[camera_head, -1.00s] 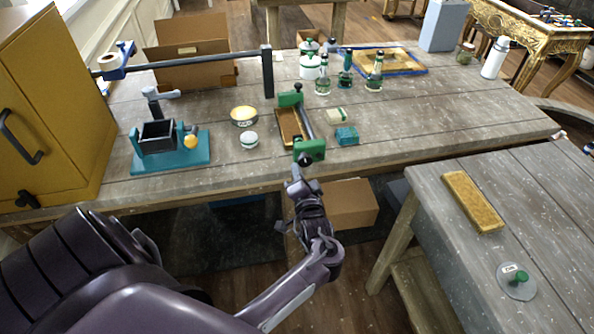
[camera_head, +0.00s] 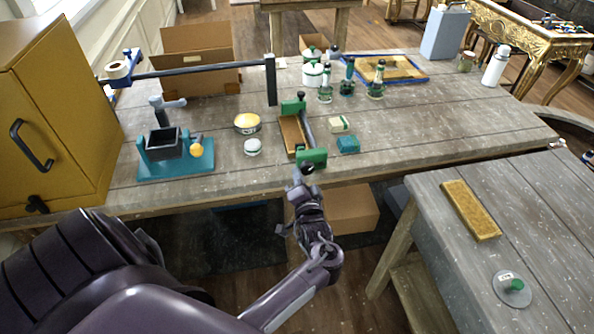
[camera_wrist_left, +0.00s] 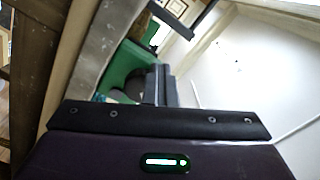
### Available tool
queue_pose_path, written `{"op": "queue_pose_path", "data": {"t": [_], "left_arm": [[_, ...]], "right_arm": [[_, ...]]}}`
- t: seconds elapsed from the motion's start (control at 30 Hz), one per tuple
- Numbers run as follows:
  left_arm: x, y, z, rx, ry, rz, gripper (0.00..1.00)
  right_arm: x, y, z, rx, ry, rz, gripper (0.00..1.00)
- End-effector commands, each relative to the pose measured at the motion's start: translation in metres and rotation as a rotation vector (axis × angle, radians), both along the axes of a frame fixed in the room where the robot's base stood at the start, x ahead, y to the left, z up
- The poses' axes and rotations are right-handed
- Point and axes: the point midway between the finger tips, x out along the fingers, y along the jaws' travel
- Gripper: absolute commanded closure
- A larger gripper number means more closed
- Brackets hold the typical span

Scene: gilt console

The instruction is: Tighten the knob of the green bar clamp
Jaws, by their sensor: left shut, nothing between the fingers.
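The green bar clamp (camera_head: 312,158) lies near the front edge of the wooden table, with a grey bar and a green end block at each end. Its dark round knob (camera_head: 307,168) is at the near end, facing the table edge. A brown wooden piece (camera_head: 292,135) lies along the clamp. My left gripper (camera_head: 297,177) is shut and empty, right beside the knob; I cannot tell whether it touches. In the left wrist view, the fingers (camera_wrist_left: 161,85) point at the green block (camera_wrist_left: 122,65), and the knob is mostly hidden behind them. My right gripper is out of view.
A teal vise-like stand (camera_head: 176,168), a yellow-topped tin (camera_head: 247,123) and a small white-lidded jar (camera_head: 252,147) stand left of the clamp. A teal block (camera_head: 348,144) and a cream block (camera_head: 340,124) lie to its right. Several bottles stand behind.

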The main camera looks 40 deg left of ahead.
Motion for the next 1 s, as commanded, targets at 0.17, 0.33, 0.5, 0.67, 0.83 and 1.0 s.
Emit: {"op": "queue_pose_path", "data": {"t": [0.17,0.33,0.5,0.67,0.83,1.0], "left_arm": [[0.004,-0.008,0.000,-0.006,-0.004,-0.020,1.00],[0.004,-0.008,0.000,-0.007,-0.002,-0.020,1.00],[0.002,-0.006,0.001,-0.007,-0.001,-0.020,1.00],[-0.002,-0.003,0.001,-0.007,0.001,-0.020,1.00],[-0.010,-0.011,0.001,-0.008,0.001,-0.020,1.00],[-0.025,-0.025,0.001,-0.007,0.003,-0.015,1.00]], "right_arm": [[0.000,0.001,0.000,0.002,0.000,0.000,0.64],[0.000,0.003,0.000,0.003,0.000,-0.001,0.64],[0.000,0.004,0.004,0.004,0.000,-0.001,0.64],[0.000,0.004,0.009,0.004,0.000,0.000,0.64],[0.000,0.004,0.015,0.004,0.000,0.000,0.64],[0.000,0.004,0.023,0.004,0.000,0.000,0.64]]}}
